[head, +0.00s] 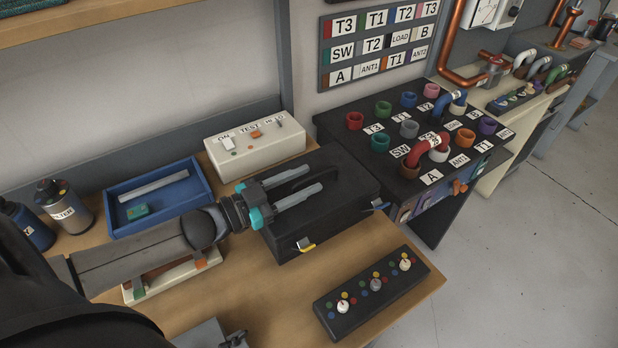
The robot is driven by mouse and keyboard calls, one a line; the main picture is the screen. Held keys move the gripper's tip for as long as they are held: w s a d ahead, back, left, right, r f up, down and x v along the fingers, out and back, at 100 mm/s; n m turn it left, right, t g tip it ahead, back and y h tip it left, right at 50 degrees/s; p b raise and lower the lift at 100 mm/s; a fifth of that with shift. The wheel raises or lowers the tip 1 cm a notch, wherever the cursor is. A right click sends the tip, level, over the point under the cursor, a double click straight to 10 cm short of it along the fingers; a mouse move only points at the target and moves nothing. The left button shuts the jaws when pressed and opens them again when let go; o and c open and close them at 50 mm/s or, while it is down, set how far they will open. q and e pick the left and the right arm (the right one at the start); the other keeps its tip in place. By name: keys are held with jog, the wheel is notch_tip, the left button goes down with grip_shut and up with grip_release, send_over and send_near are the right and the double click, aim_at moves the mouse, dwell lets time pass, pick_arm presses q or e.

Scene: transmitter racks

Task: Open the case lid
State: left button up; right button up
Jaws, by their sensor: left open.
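The black case (340,207) stands on the wooden bench in the middle of the view, with its lid down. Its front side carries a metal latch with a yellow tab (306,246) near the left and another latch (380,204) near the right. A dark handle shows on the lid, partly hidden by my gripper. My left gripper (317,179) is open, its two grey fingers with teal bases reaching over the lid from the left. I cannot tell whether the fingers touch the lid or handle. My right gripper is not in view.
A white switch box (255,147) stands behind the case, a blue tray (115,196) to the left. A black panel with knobs (372,291) lies in front. The connector rack (400,125) stands close on the right. Some bare bench shows in front of the case.

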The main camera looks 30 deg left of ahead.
pick_arm(q)
jog(key=shift+x, duration=0.85)
jog(key=shift+c, duration=0.3)
grip_shut()
dwell(0.6)
